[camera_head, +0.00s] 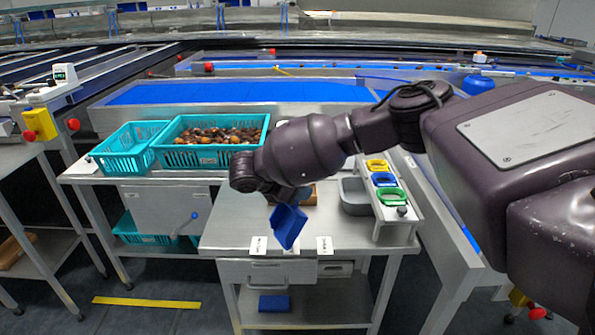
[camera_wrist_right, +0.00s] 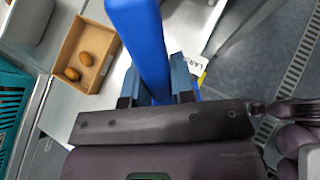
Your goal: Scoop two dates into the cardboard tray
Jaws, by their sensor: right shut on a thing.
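My right gripper (camera_head: 280,198) is shut on a blue scoop (camera_head: 288,227), which hangs tilted above the front of the steel table. In the right wrist view the scoop's blue handle (camera_wrist_right: 142,35) stands up between the fingers (camera_wrist_right: 158,88). The brown cardboard tray (camera_wrist_right: 97,40) lies on the table beside the scoop, with two brown dates (camera_wrist_right: 84,58) (camera_wrist_right: 71,74) inside it. In the head view my arm hides most of the tray (camera_head: 308,196). Many dates (camera_head: 222,134) lie in the larger teal crate (camera_head: 205,158). My left gripper is not in view.
An empty-looking smaller teal crate (camera_head: 125,150) stands left of the date crate. A grey bin (camera_head: 355,197) and a rack with yellow, blue and green scoop-like items (camera_head: 385,181) stand at the table's right. White label cards (camera_head: 325,245) line the front edge.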

